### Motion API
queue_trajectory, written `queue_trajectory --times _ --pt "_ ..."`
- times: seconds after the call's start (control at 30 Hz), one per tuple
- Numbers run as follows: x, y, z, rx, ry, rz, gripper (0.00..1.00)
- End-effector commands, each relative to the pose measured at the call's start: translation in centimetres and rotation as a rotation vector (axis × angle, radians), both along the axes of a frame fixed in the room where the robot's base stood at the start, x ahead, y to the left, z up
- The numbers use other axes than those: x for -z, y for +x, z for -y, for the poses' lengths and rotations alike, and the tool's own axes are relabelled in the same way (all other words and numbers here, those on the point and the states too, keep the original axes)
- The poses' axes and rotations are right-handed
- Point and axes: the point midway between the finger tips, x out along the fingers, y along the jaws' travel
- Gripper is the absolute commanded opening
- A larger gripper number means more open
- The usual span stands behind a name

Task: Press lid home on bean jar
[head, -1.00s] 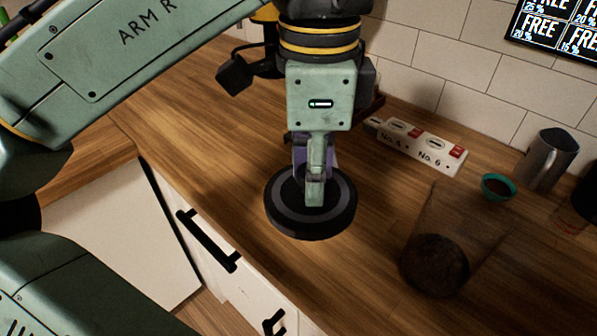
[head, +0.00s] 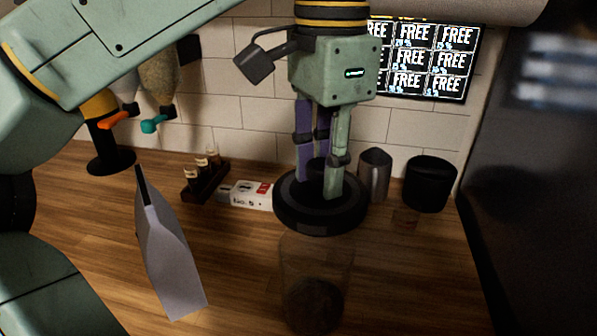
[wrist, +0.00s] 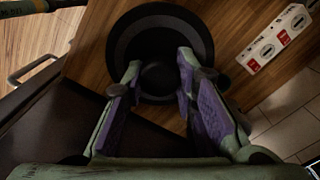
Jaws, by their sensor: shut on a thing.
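The black round lid (head: 300,213) with a grey ring hangs level in my gripper (head: 321,183), which is shut on its central knob. The wrist view shows the lid (wrist: 127,40) beyond the fingers (wrist: 157,75), its knob between them. The clear bean jar (head: 318,262) stands upright on the wooden counter with dark beans (head: 314,306) at its bottom. The lid appears just over the jar's top in the head view. Its front edge covers the jar's rim, so I cannot tell whether they touch. I cannot make out the jar in the wrist view.
A small rack of vials (head: 205,178) is further left. A grey bag (head: 168,250) stands front left. The counter (head: 400,280) right of the jar is bare.

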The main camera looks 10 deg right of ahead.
Motion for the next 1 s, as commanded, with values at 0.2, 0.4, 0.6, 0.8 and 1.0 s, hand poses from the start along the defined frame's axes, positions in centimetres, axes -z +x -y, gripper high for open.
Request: queue_trajectory --times 0.2,0.4,0.6,0.8,1.0 --pt "0.0 0.0 0.0 0.004 -0.001 -0.001 0.0" --pt "0.9 0.0 0.0 0.009 -0.002 -0.003 0.0" --pt "2.8 0.0 -0.1 0.009 -0.002 -0.002 0.0" --pt "4.3 0.0 0.0 0.009 -0.002 -0.002 0.0" --pt "5.1 0.0 0.0 0.008 -0.002 0.0 0.0"
